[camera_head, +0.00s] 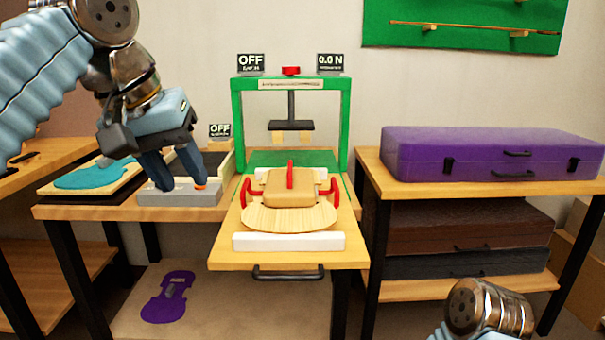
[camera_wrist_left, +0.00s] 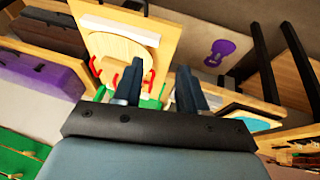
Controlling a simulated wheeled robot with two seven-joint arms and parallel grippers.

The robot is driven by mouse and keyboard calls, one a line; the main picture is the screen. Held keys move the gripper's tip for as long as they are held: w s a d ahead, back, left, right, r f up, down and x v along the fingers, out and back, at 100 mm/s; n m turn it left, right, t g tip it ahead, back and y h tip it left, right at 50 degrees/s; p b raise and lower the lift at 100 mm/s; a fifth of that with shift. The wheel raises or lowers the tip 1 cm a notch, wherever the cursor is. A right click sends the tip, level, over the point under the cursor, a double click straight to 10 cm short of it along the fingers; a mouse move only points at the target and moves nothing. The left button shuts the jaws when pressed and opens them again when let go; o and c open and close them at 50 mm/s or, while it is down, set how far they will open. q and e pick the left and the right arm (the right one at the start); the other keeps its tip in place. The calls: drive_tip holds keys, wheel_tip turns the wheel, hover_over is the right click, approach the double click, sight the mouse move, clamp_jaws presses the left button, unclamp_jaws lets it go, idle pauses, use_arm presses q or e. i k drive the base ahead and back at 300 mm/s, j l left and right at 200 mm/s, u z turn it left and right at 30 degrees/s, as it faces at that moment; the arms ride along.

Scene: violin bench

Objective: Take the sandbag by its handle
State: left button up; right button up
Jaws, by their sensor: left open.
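The tan sandbag (camera_head: 285,193) lies on a pale wooden plate (camera_head: 289,218) on the pulled-out board of the green press. Its red upright handle (camera_head: 290,175) stands at its middle. My left gripper (camera_head: 179,187) is open and empty. My right gripper is out of view.
Red clamps (camera_head: 247,193) flank the sandbag. The green press frame (camera_head: 345,120) stands behind it, with a white bar (camera_head: 288,241) in front. The grey block (camera_head: 180,197) is under my left fingers. A purple case (camera_head: 490,152) lies on the right shelf.

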sight(290, 187)
drive_tip(key=i+l, duration=0.7)
drive_tip(key=i, duration=0.2)
